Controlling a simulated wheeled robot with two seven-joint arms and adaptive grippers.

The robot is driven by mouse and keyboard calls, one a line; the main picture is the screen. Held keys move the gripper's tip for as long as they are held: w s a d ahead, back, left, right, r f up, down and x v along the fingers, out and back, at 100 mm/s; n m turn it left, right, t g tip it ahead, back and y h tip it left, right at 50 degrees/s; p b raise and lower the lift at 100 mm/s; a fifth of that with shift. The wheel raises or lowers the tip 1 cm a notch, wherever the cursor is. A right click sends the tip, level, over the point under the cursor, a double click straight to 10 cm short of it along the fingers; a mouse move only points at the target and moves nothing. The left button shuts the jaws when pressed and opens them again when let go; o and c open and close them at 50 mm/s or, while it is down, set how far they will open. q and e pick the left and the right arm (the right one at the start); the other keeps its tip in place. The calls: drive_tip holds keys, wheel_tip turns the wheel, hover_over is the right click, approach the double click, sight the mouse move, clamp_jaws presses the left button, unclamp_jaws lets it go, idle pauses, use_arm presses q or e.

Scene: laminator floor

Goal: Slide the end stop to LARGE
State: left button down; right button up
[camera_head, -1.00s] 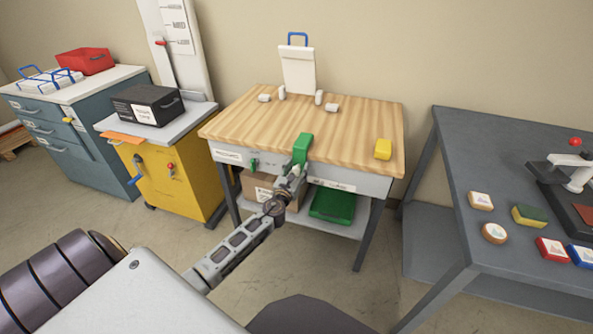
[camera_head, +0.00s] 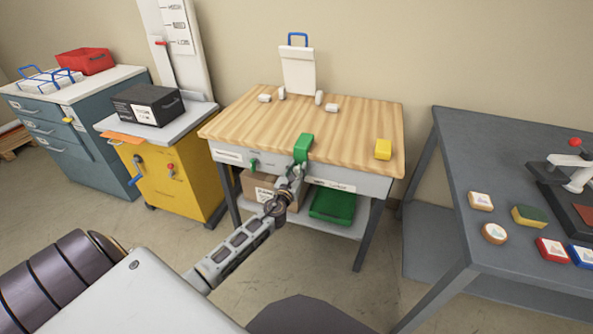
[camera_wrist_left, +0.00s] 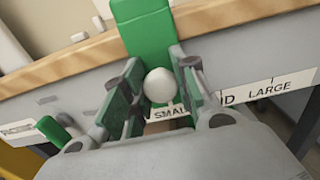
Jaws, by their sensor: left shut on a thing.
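The green end stop (camera_head: 303,146) stands at the front edge of the wooden-topped table and hangs down over its face. It also shows at the top of the wrist view (camera_wrist_left: 150,35), with a round white knob (camera_wrist_left: 160,85) on its front. My left gripper (camera_wrist_left: 155,92) is shut on the knob, one finger on each side. It also shows in the head view (camera_head: 297,175). The scale strip (camera_wrist_left: 240,96) below reads SMALL, a partly hidden word ending in ID, then LARGE at right. The knob sits just above SMALL. My right gripper is out of view.
A green handle (camera_wrist_left: 58,131) sits left of the gripper on the table's front. A yellow block (camera_head: 383,149) lies near the table's right edge. A green bin (camera_head: 333,204) is on the lower shelf. The table's front face right of the stop looks clear.

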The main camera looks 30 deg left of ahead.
use_arm(q)
drive_tip(key=d, duration=0.3)
drive_tip(key=w+d, duration=0.1)
drive_tip(key=d, duration=0.2)
drive_tip(key=w+d+p, duration=0.1)
drive_tip(key=d, duration=0.2)
drive_tip(key=shift+w+d+r, duration=0.1)
drive_tip(key=shift+w+d, duration=0.05)
drive_tip(key=shift+d, duration=0.2)
drive_tip(key=d, duration=0.2)
drive_tip(key=w+d, duration=0.1)
drive_tip(key=d, duration=0.2)
drive_tip(key=shift+w+d, duration=0.2)
drive_tip(key=shift+d, duration=0.3)
drive_tip(key=c, duration=1.4)
unclamp_jaws()
drive_tip(key=shift+d, duration=0.1)
drive_tip(key=shift+o, duration=1.4)
drive_tip(key=v, duration=1.2)
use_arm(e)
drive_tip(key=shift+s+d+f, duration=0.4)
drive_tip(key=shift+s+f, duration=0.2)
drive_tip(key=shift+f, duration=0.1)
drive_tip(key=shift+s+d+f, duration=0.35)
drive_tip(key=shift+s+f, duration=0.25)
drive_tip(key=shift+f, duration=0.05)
